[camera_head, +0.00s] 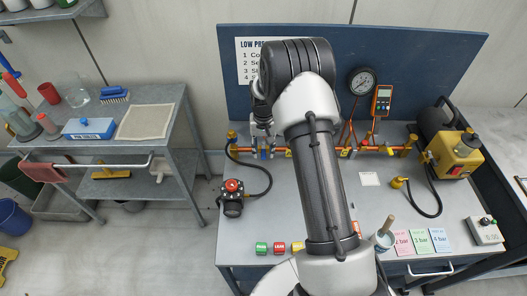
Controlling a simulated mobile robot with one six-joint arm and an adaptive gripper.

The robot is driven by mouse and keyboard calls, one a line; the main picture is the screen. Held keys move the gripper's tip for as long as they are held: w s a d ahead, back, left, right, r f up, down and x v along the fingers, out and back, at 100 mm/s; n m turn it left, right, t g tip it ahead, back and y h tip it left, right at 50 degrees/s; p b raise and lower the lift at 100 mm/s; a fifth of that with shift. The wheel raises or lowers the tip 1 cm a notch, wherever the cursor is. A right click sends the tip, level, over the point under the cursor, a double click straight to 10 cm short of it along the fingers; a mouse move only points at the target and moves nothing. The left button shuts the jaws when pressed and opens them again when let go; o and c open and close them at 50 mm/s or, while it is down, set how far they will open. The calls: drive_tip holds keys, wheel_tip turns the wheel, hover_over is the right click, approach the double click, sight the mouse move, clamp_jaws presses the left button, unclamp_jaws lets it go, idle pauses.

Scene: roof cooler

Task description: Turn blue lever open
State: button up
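An orange pipe manifold (380,150) with brass fittings runs along the back of the bench. Small blue parts (271,154) show on its left part, just under my gripper; one could be the blue lever, but it is too small to tell its angle. My gripper (263,140) points down over this part of the manifold. It is small in the picture, and I cannot tell whether its fingers are open or touch anything. My arm hides the middle of the manifold.
A dial gauge (362,81) and an orange meter (382,100) rise behind the manifold. A black regulator with a red knob (232,187) and hose stands left; a yellow unit (455,153) stands right. A side cart (160,95) stands left.

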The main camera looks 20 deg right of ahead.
drive_tip(key=shift+f, duration=0.45)
clamp_jaws()
idle(0.6)
